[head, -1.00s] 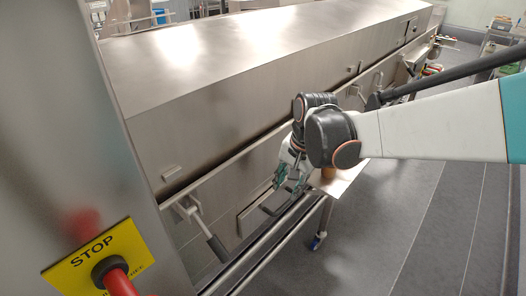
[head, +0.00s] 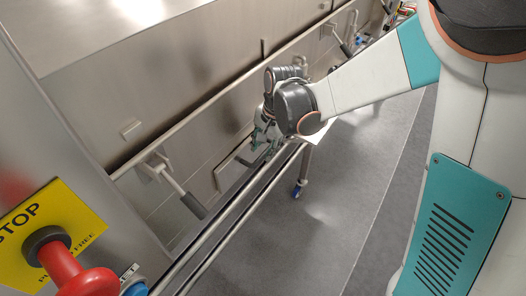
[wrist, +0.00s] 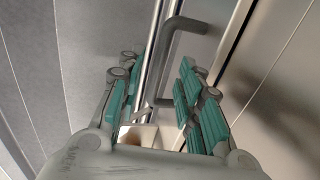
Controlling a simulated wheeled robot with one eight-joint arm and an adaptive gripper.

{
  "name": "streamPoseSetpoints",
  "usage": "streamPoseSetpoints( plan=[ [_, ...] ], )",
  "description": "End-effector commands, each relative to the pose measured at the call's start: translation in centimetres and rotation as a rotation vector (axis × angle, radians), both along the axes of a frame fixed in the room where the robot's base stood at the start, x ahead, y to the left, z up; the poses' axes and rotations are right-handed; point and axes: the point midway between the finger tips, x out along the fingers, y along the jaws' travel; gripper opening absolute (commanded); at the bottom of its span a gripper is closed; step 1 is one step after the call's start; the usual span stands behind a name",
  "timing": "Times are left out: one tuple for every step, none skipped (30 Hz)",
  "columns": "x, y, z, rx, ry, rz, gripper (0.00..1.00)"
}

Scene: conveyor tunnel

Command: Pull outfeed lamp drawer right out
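The lamp drawer front (head: 228,172) is a flat steel panel low on the tunnel's side wall, and it looks flush. Its dark bar handle (wrist: 187,24) shows in the wrist view, running down between my fingers. My gripper (head: 260,140) is at the drawer's right part, beside the rails. In the wrist view my gripper (wrist: 158,100) is open, with teal pads on both sides of the handle line and gaps visible. I cannot tell whether any pad touches the handle. The drawer's right end is hidden behind my gripper in the head view.
Two steel rails (head: 219,222) run along the tunnel below the drawer. A lever with a dark grip (head: 193,204) sticks out to the left. A red stop button (head: 72,270) on a yellow plate is at lower left. Grey floor (head: 330,200) is clear to the right.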

Motion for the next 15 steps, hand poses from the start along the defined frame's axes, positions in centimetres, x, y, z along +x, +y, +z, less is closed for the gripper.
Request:
streamPoseSetpoints(
  plan=[
    [0.1,0.1,-1.0,0.0,0.0,0.0,0.33],
    [0.2,0.2,-1.4,0.0,0.0,0.0,0.33],
    [0.2,0.3,-1.8,0.0,0.0,0.0,0.33],
    [0.3,0.3,-2.0,0.0,0.0,0.0,0.33],
    [0.3,0.4,-2.3,0.0,0.0,0.0,0.33],
    [0.3,0.4,-2.6,0.0,0.0,0.0,0.33],
    [0.3,0.4,-2.7,0.0,0.0,0.0,0.33],
    [0.3,0.5,-2.9,0.0,0.0,0.0,0.33],
    [0.3,0.5,-3.0,0.0,0.0,0.0,0.33],
    [0.4,0.5,-3.0,0.0,0.0,0.0,0.33],
    [0.3,0.5,-3.1,0.0,0.0,0.0,0.33],
    [0.4,0.5,-3.1,0.0,0.0,0.0,0.33],
    [0.4,0.5,-3.1,0.0,0.0,0.0,0.33],
    [0.4,0.5,-3.1,0.0,0.0,0.0,0.33],
    [0.4,0.5,-3.1,0.0,0.0,0.0,0.33]
  ],
)
